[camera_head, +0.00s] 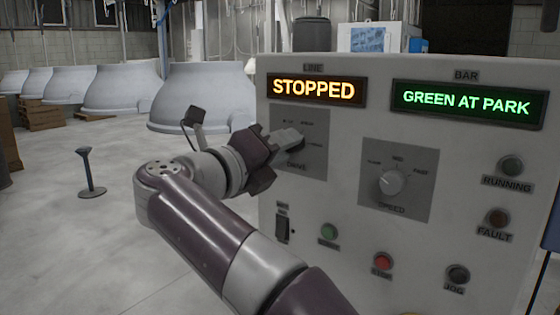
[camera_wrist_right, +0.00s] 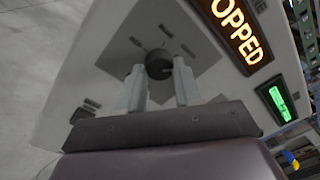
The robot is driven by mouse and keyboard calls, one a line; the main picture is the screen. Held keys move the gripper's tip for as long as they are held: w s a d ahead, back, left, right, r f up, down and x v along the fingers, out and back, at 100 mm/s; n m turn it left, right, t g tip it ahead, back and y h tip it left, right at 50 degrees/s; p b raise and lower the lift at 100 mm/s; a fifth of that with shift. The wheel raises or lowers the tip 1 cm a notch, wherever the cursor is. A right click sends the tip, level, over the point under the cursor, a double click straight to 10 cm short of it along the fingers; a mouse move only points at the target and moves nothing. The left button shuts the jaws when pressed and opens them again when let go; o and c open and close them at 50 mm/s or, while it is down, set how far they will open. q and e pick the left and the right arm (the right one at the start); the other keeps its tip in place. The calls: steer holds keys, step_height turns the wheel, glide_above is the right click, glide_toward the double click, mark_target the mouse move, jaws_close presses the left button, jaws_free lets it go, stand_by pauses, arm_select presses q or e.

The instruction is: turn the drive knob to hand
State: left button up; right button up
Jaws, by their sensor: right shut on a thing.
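The drive knob (camera_wrist_right: 158,64) is a dark round knob on a grey square plate (camera_wrist_right: 190,40) in the right wrist view. In the head view my right gripper (camera_head: 296,138) reaches the drive plate (camera_head: 312,166) and covers most of the knob. In the right wrist view the two fingers of my right gripper (camera_wrist_right: 158,85) stand on either side of the knob, shut on it. Which mark the knob points to is hard to tell. My left gripper is not in view.
The pale control panel (camera_head: 345,120) carries an orange STOPPED display (camera_head: 316,89), a green GREEN AT PARK display (camera_head: 466,101), a speed knob (camera_head: 391,182), a switch (camera_head: 282,227) and several buttons. Large grey hoods (camera_head: 205,100) and a small stand (camera_head: 88,172) are on the left floor.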

steer(key=shift+r+m+b, duration=0.15)
steer(key=shift+m+b, duration=0.5)
steer(key=shift+m, duration=1.45)
steer(key=shift+r+m+b, duration=0.1)
steer(key=shift+m+b, duration=0.5)
steer(key=shift+m, duration=1.5)
steer(key=o, duration=1)
steer(key=shift+o, duration=0.2)
steer(key=shift+w+d, duration=0.1)
steer(key=shift+w, duration=0.05)
steer(key=shift+f, duration=0.1)
